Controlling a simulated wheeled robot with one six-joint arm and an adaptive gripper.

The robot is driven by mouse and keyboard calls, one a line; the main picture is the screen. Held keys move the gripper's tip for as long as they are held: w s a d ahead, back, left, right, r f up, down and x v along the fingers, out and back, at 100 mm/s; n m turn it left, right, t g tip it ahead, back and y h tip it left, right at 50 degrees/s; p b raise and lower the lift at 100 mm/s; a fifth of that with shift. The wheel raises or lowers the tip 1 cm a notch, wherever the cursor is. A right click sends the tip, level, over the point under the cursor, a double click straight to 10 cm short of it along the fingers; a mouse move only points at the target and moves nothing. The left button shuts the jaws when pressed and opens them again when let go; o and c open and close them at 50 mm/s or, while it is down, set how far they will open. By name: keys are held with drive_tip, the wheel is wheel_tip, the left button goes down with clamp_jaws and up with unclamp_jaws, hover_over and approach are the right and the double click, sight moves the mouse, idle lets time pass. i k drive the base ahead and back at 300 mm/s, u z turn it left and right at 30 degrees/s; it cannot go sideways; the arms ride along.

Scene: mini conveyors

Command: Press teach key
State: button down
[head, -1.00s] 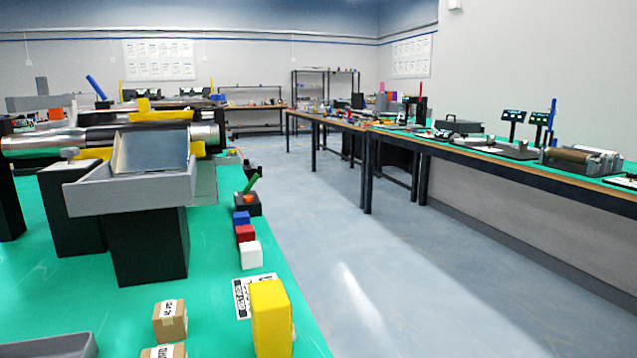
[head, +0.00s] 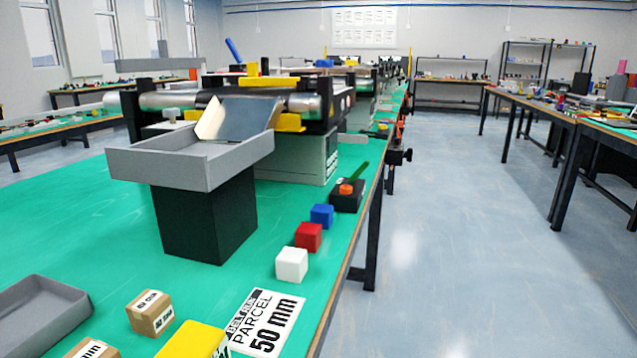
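No key labelled as a teach key can be made out. A small black control box (head: 347,197) with an orange button (head: 346,188) and a green lever (head: 358,172) sits near the right edge of the green bench. Beside it, the mini conveyor (head: 300,150) has a metal roller, yellow brackets and a grey side panel. A yellow block (head: 195,341) is cut off at the bottom edge; its front face is hidden. My gripper is not in view.
Blue (head: 321,215), red (head: 308,236) and white (head: 291,264) cubes line the bench edge, near a "PARCEL 50 mm" card (head: 265,323). A grey tray (head: 190,163) stands on a black post. Small cartons (head: 150,312) and a grey bin (head: 38,315) lie in front. Floor to the right is clear.

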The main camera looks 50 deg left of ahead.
sight(345, 189)
drive_tip(key=u, duration=1)
drive_tip(key=i, duration=1)
drive_tip(key=u, duration=0.9)
